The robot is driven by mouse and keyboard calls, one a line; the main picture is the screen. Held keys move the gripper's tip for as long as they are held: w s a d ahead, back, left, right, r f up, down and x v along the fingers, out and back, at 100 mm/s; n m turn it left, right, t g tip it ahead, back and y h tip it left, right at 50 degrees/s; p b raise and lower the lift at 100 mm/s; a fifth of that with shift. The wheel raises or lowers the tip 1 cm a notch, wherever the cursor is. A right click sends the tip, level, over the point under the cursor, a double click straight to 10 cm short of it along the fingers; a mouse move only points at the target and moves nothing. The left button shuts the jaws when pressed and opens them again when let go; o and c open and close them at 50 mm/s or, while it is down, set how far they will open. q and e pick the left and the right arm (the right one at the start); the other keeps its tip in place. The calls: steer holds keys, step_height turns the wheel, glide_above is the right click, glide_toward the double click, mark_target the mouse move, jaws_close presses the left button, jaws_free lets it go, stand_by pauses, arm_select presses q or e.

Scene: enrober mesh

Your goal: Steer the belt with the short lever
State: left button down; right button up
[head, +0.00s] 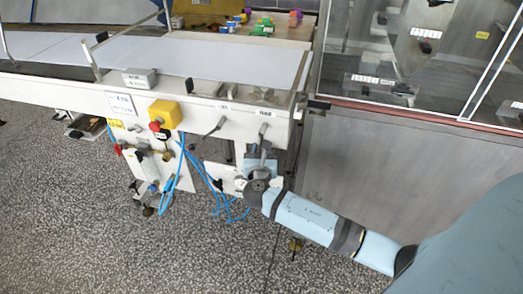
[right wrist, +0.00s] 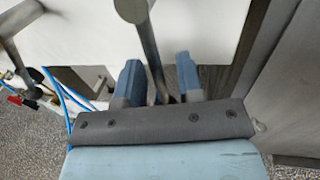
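The white conveyor belt (head: 215,57) runs across the upper left of the head view. Two grey levers are on its front side rail: one (head: 216,125) to the left, another (head: 263,131) further right, by my gripper. I cannot tell which is shorter. My right gripper (head: 261,160) is at the right lever. In the right wrist view, its two blue fingers (right wrist: 160,82) are apart, and the right lever's metal rod (right wrist: 151,48) runs between them with visible gaps. The left lever (right wrist: 24,55) stands outside the fingers at the left. My left gripper is out of view.
A yellow box with a red button (head: 164,114) is on the rail. Blue hoses (head: 184,160) and a valve panel (head: 150,165) hang below, left of my gripper. A grey cabinet (head: 400,175) with glass doors stands at right. Colored blocks (head: 263,27) lie behind the belt.

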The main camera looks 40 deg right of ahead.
jaws_close()
steer(key=shift+w+a+m, duration=0.4)
steer(key=shift+w+m, duration=0.05)
steer(key=shift+m, duration=0.65)
jaws_free()
